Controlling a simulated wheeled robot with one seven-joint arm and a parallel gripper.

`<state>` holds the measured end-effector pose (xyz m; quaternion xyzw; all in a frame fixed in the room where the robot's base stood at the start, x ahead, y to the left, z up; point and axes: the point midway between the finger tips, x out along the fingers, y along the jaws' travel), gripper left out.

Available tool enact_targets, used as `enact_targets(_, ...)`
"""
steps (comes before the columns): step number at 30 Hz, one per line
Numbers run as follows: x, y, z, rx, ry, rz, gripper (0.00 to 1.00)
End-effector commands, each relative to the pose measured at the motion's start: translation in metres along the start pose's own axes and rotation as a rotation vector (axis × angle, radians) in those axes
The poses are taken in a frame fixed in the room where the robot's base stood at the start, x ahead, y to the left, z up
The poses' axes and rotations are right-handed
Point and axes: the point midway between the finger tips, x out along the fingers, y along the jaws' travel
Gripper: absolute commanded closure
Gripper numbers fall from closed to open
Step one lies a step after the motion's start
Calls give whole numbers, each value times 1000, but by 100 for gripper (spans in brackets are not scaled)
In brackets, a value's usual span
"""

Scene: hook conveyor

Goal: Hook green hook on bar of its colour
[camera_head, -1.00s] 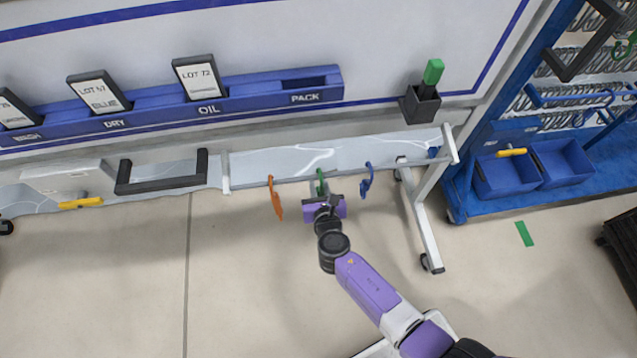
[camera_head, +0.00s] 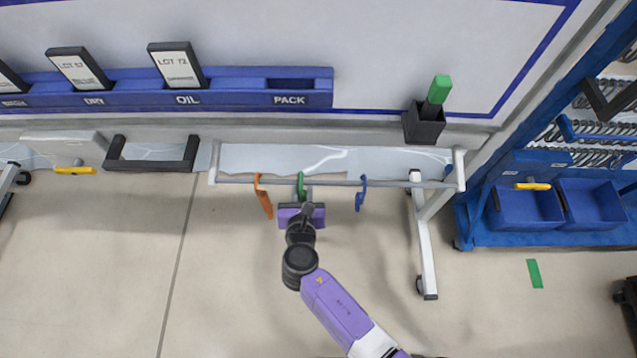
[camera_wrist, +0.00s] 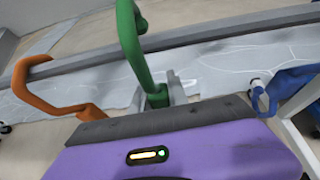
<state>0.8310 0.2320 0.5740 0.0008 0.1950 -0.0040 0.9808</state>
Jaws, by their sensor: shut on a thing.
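The green hook (camera_head: 301,184) is at the grey bar (camera_head: 330,183) of a white stand, between an orange hook (camera_head: 263,196) and a blue hook (camera_head: 361,194). My gripper (camera_head: 302,206) is just below the bar, shut on the lower end of the green hook. In the wrist view the green hook (camera_wrist: 131,42) rises from between the jaws (camera_wrist: 157,97) and its curved top crosses in front of the bar (camera_wrist: 215,34). I cannot tell whether it rests on the bar. The orange hook (camera_wrist: 40,98) and the blue hook (camera_wrist: 285,85) flank it.
The stand's white leg (camera_head: 425,235) is on the right. Blue bins (camera_head: 525,208) and a blue rack stand further right. A blue shelf (camera_head: 235,98) with lot cards and a black holder with a green-handled tool (camera_head: 438,90) are behind. Floor in front is clear.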

Motion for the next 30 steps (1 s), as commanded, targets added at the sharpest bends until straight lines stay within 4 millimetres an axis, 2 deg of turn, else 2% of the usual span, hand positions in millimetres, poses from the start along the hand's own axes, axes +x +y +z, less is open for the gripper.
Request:
enact_targets(8, -2, -8, 1, 11, -1, -25, 100)
enact_targets(18, -14, -8, 19, 10, -1, -24, 100)
enact_targets(30, -36, -8, 6, 10, 1, -24, 100)
